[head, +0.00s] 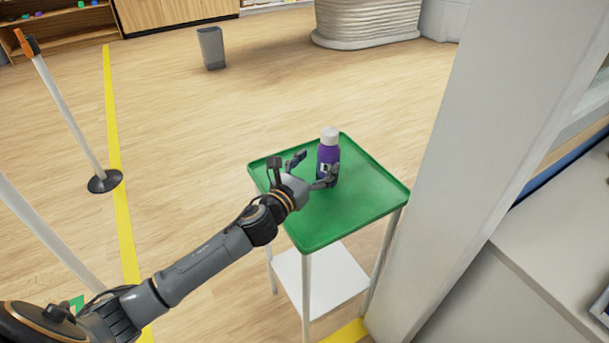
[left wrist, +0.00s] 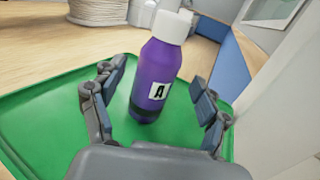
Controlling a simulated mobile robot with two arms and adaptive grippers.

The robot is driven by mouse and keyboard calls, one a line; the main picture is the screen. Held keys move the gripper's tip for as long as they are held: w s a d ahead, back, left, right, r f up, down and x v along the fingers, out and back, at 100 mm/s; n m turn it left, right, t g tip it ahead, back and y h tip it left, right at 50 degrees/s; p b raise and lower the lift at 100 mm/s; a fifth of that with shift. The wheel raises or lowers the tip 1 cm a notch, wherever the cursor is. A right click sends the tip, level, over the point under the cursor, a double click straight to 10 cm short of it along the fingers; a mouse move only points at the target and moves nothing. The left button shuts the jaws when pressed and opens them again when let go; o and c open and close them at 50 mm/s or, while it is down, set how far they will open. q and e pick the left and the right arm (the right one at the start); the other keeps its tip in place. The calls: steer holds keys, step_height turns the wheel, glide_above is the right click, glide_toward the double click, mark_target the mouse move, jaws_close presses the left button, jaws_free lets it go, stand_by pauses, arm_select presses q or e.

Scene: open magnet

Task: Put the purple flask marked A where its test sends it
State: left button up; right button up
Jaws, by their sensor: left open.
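The purple flask (head: 327,155) has a white cap and stands upright on the green tray top (head: 350,212) of a small stand. In the left wrist view the flask (left wrist: 157,75) shows a white label with a black A, and its lower part looks darker. My left gripper (head: 311,170) is open at the flask, over the tray. In the left wrist view its two fingers (left wrist: 158,100) are spread on either side of the flask, with gaps to both sides. My right gripper is not in view.
A white pillar (head: 480,150) rises close to the stand's right side, with a grey counter (head: 560,235) beyond it. A barrier post (head: 70,110) and yellow floor line (head: 115,150) are at left. A grey bin (head: 212,48) stands farther back on open floor.

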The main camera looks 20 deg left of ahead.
arm_select(q)
steer(key=s+a, duration=0.1)
steer(key=s, duration=0.5)
steer(key=shift+s, duration=0.15)
steer(key=shift+a, duration=0.1)
